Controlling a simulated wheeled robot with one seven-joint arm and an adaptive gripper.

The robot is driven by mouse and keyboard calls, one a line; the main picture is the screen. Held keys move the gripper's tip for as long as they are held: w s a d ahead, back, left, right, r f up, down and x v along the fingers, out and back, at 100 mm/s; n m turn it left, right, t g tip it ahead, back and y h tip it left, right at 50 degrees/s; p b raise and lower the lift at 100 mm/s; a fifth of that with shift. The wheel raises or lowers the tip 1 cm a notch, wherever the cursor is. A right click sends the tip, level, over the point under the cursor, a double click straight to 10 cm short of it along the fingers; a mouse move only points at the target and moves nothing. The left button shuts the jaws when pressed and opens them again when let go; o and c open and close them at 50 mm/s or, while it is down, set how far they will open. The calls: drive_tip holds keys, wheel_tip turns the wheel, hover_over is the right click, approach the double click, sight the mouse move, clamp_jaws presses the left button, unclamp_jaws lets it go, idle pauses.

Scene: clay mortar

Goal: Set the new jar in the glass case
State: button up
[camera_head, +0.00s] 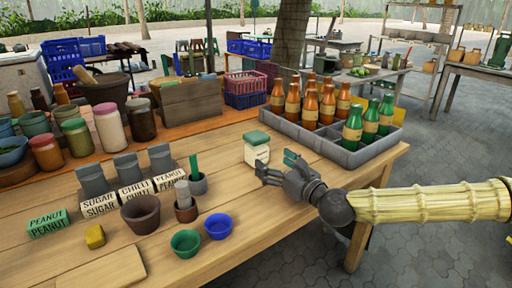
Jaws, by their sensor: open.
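A squat jar with a green lid and a pale label (256,155) stands upright on the wooden table, left of the crate. My gripper (275,164) is open, its fingers pointing left just in front and to the right of the jar. Whether a finger touches the jar is unclear. A grey divided crate (349,158), which looks like the glass case, sits at the table's right end. Orange-brown bottles (309,108) fill its back left part and green bottles (352,130) stand at its right. Its front left compartments look empty, though their floors are partly hidden.
Grey holders with labels SUGAR, CHILLI and PEANUT (129,195) stand on the left. Nearby are a brown pot (141,214), a green bowl (186,243) and a blue bowl (218,226). Several jars (110,127) line the back left.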

sight(261, 153)
drive_tip(key=x, duration=0.5)
drive_tip(key=shift+r, duration=0.1)
drive_tip(key=shift+w+d+r+b+x, duration=0.1)
drive_tip(key=shift+b+x, duration=0.05)
drive_tip(key=shift+x, duration=0.7)
drive_tip(key=shift+w+d+r+b+x, duration=0.1)
drive_tip(key=shift+d+x, duration=0.05)
drive_tip(key=shift+x, duration=0.65)
drive_tip(key=shift+w+d+r+b+x, duration=0.1)
drive_tip(key=shift+b+x, duration=0.05)
drive_tip(key=shift+x, duration=0.7)
drive_tip(key=shift+s, duration=0.1)
drive_tip(key=c, duration=1.4)
drive_tip(key=shift+r, duration=0.1)
